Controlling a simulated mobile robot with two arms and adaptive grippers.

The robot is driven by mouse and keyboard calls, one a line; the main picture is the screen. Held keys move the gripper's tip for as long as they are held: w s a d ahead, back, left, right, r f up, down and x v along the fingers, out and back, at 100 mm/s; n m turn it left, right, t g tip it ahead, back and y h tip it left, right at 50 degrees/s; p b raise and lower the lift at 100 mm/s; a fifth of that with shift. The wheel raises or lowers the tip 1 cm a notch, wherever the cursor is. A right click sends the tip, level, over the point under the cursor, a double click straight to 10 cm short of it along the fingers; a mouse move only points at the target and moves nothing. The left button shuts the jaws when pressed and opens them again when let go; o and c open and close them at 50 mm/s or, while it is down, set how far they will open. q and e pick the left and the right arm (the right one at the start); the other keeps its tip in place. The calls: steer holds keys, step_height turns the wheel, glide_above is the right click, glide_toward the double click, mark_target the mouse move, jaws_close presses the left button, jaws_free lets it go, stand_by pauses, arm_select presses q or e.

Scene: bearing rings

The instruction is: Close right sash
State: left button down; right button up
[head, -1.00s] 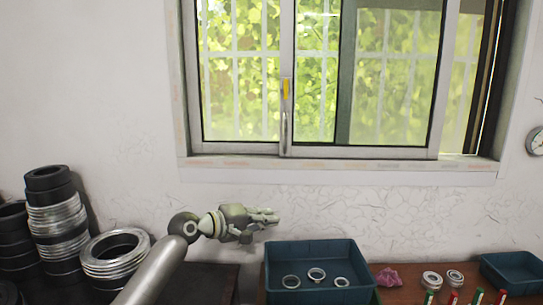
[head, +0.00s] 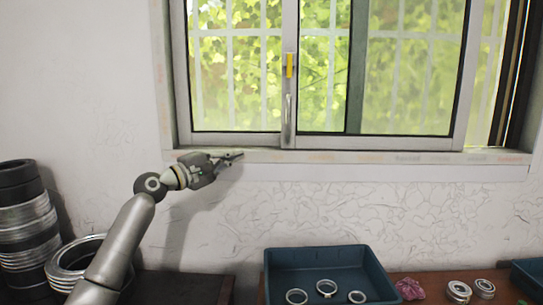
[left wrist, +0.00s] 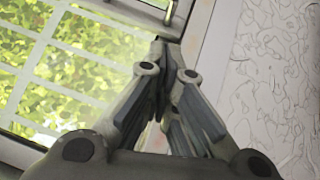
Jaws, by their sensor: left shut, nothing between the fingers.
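The window's right sash (head: 466,75) has a grey frame with dark inner edging. Its left stile carries a yellow latch (head: 290,65) and a slim metal handle (head: 287,120). A strip of opening shows between its right stile and the dark right side of the window frame (head: 518,75). My left gripper (head: 240,155) is shut and empty, in front of the sill, left of and below the handle. In the left wrist view, the closed fingers (left wrist: 168,45) point toward the window's lower edge, with part of the handle (left wrist: 170,12) at the top. My right gripper is out of view.
A blue tray (head: 325,262) with several rings stands on the bench below the window. Stacked black and metal rings (head: 25,225) stand at left. More bearings (head: 460,290) and a pink cloth (head: 410,289) lie right of the tray. The wall before the window is clear.

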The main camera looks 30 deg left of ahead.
arm_select(q)
steer(key=d+f+p+x, duration=0.1)
steer(key=p+x, duration=0.3)
steer(key=x, duration=0.9)
steer(key=shift+d+p, duration=0.4)
steer(key=shift+d, duration=0.15)
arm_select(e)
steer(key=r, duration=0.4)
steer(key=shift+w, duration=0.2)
arm_select(q)
steer(key=shift+s, duration=0.15)
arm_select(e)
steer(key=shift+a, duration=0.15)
arm_select(q)
steer(key=shift+d+r, duration=0.1)
